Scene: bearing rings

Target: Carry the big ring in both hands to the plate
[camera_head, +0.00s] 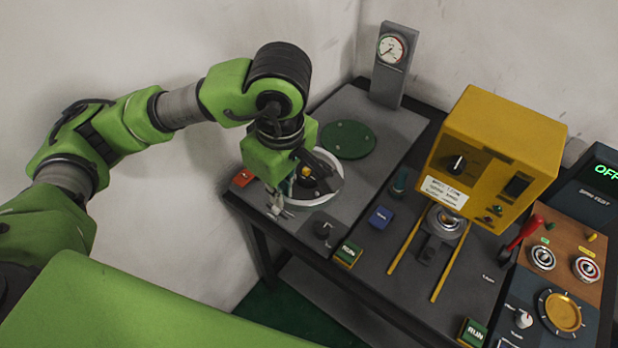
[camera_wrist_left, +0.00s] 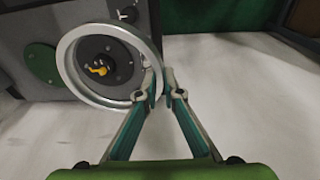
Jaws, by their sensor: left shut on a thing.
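The big ring (camera_head: 325,197) is a pale metal ring around a dark round hub with a yellow part, at the left end of the table. In the left wrist view the ring (camera_wrist_left: 64,72) fills the left side, tilted to the camera, with the hub inside its opening. My left gripper (camera_head: 276,207) is shut on the ring's rim; its fingertips (camera_wrist_left: 157,87) meet at the rim. My left arm hides part of the ring in the head view. The green round plate (camera_head: 348,139) lies flat behind the ring, with nothing on it. My right gripper is not in view.
A grey gauge post (camera_head: 391,65) stands behind the plate. A yellow box machine (camera_head: 495,155) with two yellow rails stands to the right. RUN buttons (camera_head: 347,254), a blue block (camera_head: 380,217) and a red patch (camera_head: 243,178) are on the tabletop. A wall closes off the back.

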